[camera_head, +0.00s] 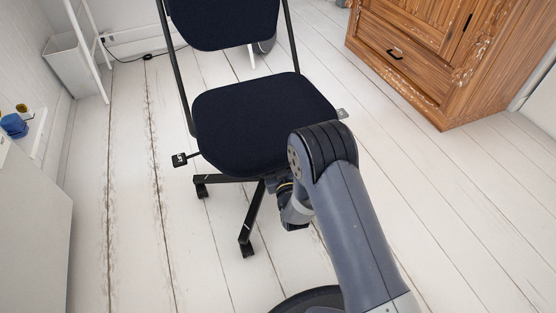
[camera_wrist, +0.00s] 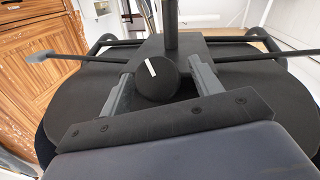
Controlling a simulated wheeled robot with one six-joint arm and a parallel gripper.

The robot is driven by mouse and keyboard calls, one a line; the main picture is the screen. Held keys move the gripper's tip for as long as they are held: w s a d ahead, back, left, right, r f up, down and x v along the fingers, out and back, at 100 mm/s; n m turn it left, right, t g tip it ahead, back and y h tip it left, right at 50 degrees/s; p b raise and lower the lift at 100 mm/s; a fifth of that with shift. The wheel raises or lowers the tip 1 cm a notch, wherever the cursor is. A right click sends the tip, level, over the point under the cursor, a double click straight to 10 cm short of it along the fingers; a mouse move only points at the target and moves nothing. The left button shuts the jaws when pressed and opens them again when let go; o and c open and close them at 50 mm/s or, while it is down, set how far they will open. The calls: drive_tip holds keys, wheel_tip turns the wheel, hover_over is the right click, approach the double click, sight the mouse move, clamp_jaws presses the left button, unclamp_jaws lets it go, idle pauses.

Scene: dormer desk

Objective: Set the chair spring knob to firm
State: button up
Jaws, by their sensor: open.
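The chair (camera_head: 262,120) has a dark blue seat and stands in the middle of the head view. In the wrist view, the spring knob (camera_wrist: 158,82) is round and black under the seat, with a white line tilted slightly left of straight up. No soft or firm lettering shows. My gripper (camera_wrist: 162,73) is open, with one grey finger on each side of the knob. I cannot tell whether either finger touches it. In the head view, my wrist (camera_head: 292,205) is low at the seat's front edge. The fingertips and the knob are hidden there.
A labelled lever (camera_head: 180,160) sticks out left of the seat and another lever (camera_head: 342,114) right. Black chair legs (camera_head: 247,232) spread below. A wooden cabinet (camera_head: 450,60) stands back right, a white bin (camera_head: 72,65) back left. The plank floor (camera_head: 130,220) is clear at left.

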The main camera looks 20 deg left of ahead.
drive_tip(key=shift+c, duration=0.4)
drive_tip(key=c, duration=0.9)
drive_tip(key=shift+y, duration=0.3)
